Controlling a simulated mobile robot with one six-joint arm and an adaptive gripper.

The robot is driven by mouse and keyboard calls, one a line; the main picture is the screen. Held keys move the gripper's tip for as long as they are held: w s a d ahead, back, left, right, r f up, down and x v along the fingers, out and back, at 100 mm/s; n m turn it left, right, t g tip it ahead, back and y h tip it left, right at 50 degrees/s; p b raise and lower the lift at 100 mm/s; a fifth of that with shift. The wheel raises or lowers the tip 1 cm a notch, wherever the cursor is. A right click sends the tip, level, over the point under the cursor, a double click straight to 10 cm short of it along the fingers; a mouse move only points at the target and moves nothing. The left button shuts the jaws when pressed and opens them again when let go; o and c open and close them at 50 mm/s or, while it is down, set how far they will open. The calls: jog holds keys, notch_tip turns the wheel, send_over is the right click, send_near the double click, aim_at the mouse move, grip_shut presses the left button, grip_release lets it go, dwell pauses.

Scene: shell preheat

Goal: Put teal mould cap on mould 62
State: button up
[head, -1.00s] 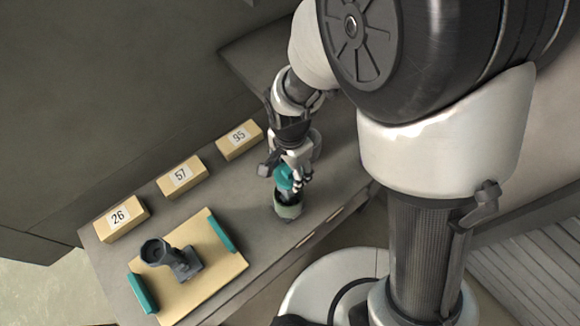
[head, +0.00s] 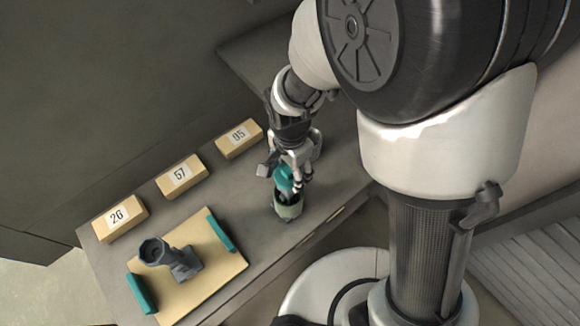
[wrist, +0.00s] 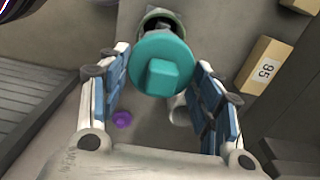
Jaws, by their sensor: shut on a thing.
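My gripper (head: 287,174) is shut on the teal mould cap (head: 283,183), a round disc with a square knob. In the wrist view the cap (wrist: 166,52) sits between the two fingers. A pale green pot (head: 289,210) with dark grey parts inside stands directly below the cap; it also shows behind the cap in the wrist view (wrist: 174,17). I cannot tell whether cap and grey parts touch. Tan blocks on the bench carry labels: 26 (head: 119,218), 57 or 67 (head: 181,177), and 95 (head: 239,139). No label 62 is readable.
A tan tray (head: 207,288) with teal handles holds a dark grey funnel-shaped piece (head: 157,252) at the bench's front left. In the wrist view, a small purple thing (wrist: 122,119) and a white cylinder (wrist: 180,112) lie near the fingers. The bench between tray and pot is clear.

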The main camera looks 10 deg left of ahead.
jog(key=shift+f, duration=0.3)
jog(key=o, duration=0.8)
jog(key=shift+c, duration=0.2)
jog(key=shift+r, duration=0.15)
jog(key=shift+r+p, duration=3.9)
jog(key=shift+r, duration=1.55)
jog(key=shift+d+f, duration=0.1)
